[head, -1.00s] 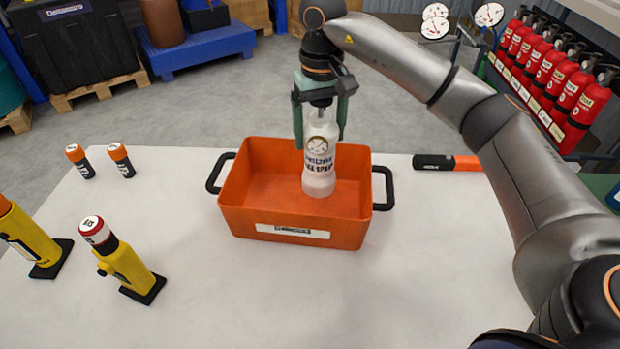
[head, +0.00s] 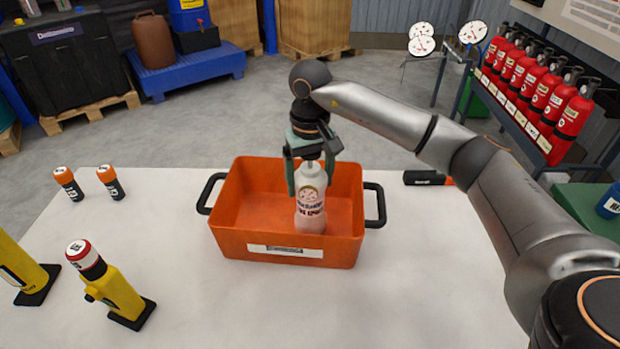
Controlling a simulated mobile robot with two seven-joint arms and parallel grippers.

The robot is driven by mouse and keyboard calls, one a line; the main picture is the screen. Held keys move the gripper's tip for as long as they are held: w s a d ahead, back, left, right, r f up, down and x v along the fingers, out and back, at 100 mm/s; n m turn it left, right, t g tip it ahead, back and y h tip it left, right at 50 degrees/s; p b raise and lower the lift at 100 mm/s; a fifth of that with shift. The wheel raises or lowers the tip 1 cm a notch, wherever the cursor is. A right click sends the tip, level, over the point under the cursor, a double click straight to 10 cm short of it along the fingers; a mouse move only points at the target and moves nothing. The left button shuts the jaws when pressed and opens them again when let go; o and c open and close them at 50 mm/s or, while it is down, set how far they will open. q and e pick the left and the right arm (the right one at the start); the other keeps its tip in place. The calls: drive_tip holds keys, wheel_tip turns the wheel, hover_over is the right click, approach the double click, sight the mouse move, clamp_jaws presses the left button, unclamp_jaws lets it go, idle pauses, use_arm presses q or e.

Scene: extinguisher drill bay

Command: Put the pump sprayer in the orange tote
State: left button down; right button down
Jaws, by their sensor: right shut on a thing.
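The tote stands on the white table with a black handle at each side. My left gripper does not show.
Two orange-and-black cylinders (head: 111,182) stand at the table's back left. Yellow torch-like tools on black bases, one of them (head: 115,292) red-topped, stand at the front left. A black-and-orange tool (head: 427,178) lies behind the tote on the right. The table front is clear.

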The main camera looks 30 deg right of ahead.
unclamp_jaws()
wheel_tip(320, 180, up, 12)
drive_tip(key=shift+r+p, duration=0.1)
drive_tip(key=shift+p, duration=0.5)
